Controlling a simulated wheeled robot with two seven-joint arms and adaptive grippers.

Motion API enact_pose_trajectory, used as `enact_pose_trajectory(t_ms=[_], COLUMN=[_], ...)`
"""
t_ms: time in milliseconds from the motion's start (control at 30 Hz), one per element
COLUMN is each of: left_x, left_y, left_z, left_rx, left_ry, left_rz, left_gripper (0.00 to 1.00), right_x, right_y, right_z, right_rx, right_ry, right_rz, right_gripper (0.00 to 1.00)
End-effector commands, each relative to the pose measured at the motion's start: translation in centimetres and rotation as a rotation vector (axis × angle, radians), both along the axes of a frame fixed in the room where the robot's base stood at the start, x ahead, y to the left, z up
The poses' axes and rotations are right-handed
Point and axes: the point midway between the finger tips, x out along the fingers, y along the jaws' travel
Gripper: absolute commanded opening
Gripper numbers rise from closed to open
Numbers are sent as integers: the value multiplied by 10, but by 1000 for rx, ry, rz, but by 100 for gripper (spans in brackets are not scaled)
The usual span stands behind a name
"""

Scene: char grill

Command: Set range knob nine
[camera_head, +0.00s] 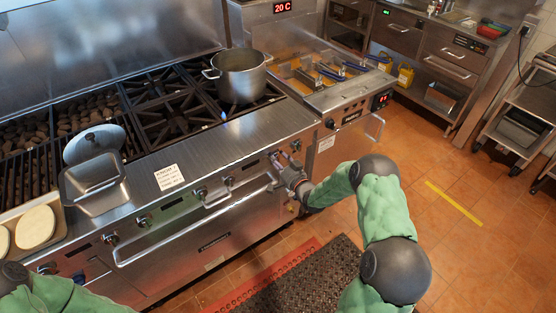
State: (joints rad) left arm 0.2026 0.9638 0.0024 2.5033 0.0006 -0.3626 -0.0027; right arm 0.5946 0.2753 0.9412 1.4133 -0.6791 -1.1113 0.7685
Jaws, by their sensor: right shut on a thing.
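The range front (215,215) carries a row of metal knobs, with one knob (228,182) near the middle and another (143,221) further left. A knob (297,145) sits near the right end of the row. My right gripper (281,165) is at the right part of the range front, shut on a range knob there. Its fingers largely hide that knob, so its setting cannot be read. My left gripper is out of the picture; only part of my left arm shows at the bottom left.
A steel pot (239,76) stands on the right burners, with a small blue flame beside it. A square pan (95,184) and round lid (94,143) are at the left. An oven handle (195,222) runs below the knobs. A fryer (320,75) adjoins the range.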

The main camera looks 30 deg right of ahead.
Motion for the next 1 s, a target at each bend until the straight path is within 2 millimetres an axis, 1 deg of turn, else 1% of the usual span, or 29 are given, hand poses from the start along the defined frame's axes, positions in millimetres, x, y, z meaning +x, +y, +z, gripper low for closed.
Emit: enact_pose_trajectory(t_ms=[100,333,900,933,1000], left_x=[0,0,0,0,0], left_y=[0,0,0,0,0], left_z=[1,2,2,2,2], left_rx=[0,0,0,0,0], left_ry=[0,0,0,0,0], left_rz=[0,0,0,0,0], left_gripper=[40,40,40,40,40], right_x=[0,0,0,0,0], right_y=[0,0,0,0,0], right_z=[0,0,0,0,0], right_rx=[69,158,191,191,191], right_ry=[7,13,16,16,16], right_rz=[2,2,1,2,1], right_gripper=[14,14,14,52,70])
